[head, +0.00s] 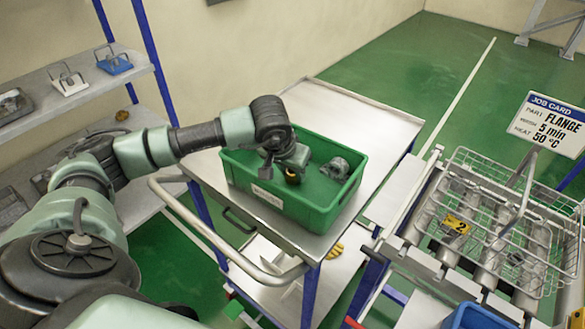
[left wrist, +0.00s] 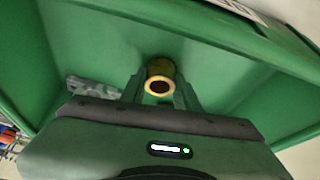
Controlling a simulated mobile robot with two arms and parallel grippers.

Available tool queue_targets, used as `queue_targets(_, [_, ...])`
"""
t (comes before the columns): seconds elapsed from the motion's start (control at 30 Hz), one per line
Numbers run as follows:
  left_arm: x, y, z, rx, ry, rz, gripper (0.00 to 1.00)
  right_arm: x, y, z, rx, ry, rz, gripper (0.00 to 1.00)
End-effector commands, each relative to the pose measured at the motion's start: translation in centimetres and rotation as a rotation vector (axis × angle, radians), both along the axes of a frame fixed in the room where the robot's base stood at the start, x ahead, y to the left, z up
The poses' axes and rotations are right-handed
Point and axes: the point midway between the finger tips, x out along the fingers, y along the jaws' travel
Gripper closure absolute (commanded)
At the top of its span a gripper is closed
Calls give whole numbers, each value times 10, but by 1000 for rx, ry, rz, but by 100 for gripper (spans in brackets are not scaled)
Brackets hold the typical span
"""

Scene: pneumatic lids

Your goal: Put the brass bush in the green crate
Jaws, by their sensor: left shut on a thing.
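The green crate (head: 318,218) stands on a steel-topped cart, and its walls fill much of the left wrist view (left wrist: 225,75). My left gripper (head: 290,172) points down over the crate's inside, toward its left part. It is shut on the brass bush (head: 292,178), a short yellow ring. In the left wrist view the bush (left wrist: 160,78) sits between the two fingers with its open end facing the camera. I cannot tell how far the bush is above the crate floor. My right gripper is not in view.
A grey metal part (head: 336,168) lies in the crate, right of my gripper. The cart top (head: 345,105) is clear behind it. A wire basket (head: 505,220) stands at right near a job card (head: 549,123). Shelves (head: 75,95) with metal parts stand at left.

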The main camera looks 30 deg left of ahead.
Motion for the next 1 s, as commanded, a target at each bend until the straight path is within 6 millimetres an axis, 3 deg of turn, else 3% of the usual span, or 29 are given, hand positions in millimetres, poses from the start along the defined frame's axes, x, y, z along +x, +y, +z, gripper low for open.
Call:
queue_targets(0.37, [1, 0, -5, -1, -2, 0, 100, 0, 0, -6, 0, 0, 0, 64])
queue_targets(0.4, [0, 0, -3, 0, -1, 0, 61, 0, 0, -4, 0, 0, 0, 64])
queue_targets(0.47, [0, 0, -3, 0, -1, 0, 47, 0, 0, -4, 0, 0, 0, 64])
queue_targets(0.87, [0, 0, 3, 0, -1, 0, 47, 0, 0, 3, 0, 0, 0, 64])
queue_targets(1.0, [-7, -1, 18, 0, -7, -1, 47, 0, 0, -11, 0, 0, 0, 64])
